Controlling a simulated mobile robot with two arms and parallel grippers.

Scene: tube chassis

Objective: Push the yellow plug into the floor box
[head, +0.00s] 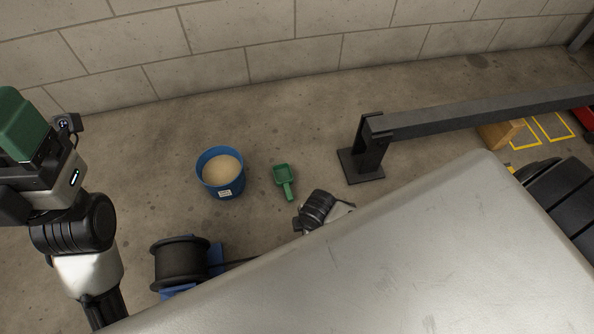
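No yellow plug and no floor box show in the head view. My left gripper (38,155) is raised at the left edge, with its wrist camera beside it. A dark green block-like shape (20,125) is at its end, cut by the picture edge. I cannot tell whether the gripper holds it, and its fingers are not clear. A black ribbed joint with a light part (318,208), like those of my arm, sticks out behind a large silver panel (400,260), which hides much of the floor.
A blue bucket of sand (222,190) and a green scoop (284,182) are on the concrete floor. A black drum (180,262) sits on a blue stand at lower left. A dark beam on a post (368,155) runs right, near a cardboard box (497,135). A block wall closes the back.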

